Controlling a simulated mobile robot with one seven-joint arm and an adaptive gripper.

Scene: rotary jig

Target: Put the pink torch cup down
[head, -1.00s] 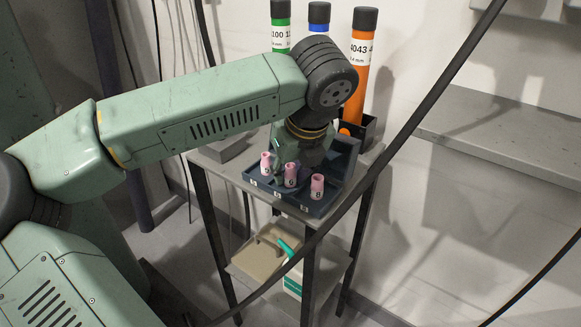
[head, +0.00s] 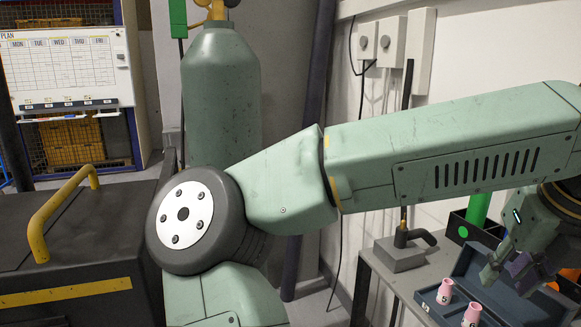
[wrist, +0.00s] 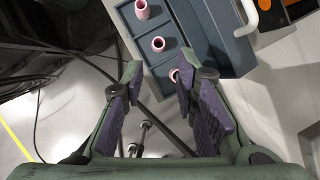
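Several small pink torch cups stand in a dark blue tray (wrist: 195,38). The wrist view shows one cup (wrist: 142,9) at the top, another cup (wrist: 158,44) below it, and a third cup (wrist: 175,74) partly hidden by the right finger. The head view shows two, a numbered cup (head: 445,290) and another (head: 472,314) cut by the bottom edge. My gripper (wrist: 158,88) has its purple-padded fingers apart, with nothing held between them. In the head view my gripper (head: 507,274) is above the tray, beside the cups. I cannot tell which cup the task means.
The tray sits on a grey stand (head: 408,284). A grey block with a black handle (head: 402,250) is behind it, and a green tube (head: 478,208) stands at the back. A gas cylinder (head: 222,105) and a dark cabinet with a yellow handle (head: 68,208) are at left.

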